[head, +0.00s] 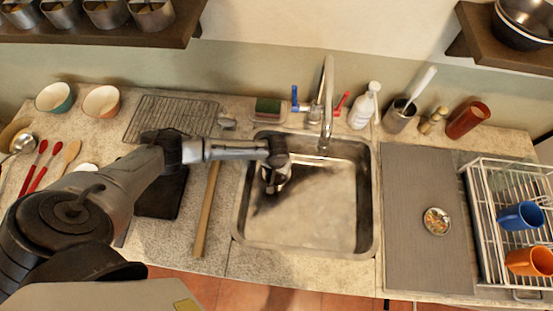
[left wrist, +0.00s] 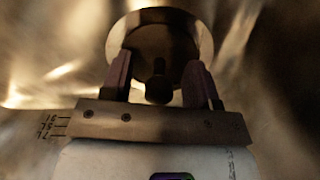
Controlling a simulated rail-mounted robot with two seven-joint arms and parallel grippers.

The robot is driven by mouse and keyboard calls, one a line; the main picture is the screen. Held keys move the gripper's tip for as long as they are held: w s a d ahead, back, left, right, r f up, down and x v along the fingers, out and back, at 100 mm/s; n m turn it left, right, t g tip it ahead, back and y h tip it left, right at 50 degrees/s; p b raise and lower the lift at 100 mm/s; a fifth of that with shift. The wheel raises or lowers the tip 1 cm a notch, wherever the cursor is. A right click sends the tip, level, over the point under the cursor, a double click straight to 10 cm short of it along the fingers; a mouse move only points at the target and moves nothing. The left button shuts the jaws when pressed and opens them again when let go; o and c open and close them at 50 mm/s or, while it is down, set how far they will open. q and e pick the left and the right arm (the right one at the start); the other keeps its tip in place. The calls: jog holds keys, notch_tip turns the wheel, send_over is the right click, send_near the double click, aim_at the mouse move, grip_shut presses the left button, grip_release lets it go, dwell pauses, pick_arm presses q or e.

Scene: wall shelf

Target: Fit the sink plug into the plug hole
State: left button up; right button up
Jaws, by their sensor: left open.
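My left gripper (head: 274,188) reaches down into the left part of the steel sink (head: 330,215). In the left wrist view its two fingers (left wrist: 158,82) are apart, one on each side of a dark knob (left wrist: 158,88), with gaps between. The knob stands on a dark round disc, which looks like the sink plug (left wrist: 152,45). A pale metal ring (left wrist: 204,36), apparently the plug hole's rim, surrounds the disc. I cannot tell whether the plug sits fully flush. In the head view my gripper hides this spot. My right gripper is not in view.
The tap (head: 328,95) rises behind the sink, with a soap bottle (head: 366,106) beside it. A wooden stick (head: 207,210) lies left of the sink. A small round dish (head: 437,221) sits on the grey mat (head: 415,180), left of the dish rack (head: 480,205).

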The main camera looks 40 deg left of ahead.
pick_arm(q)
notch_tip(320, 180, up, 14)
jog(key=p, duration=0.3)
dwell(0.3)
jog(key=shift+f, duration=0.1)
dwell(0.4)
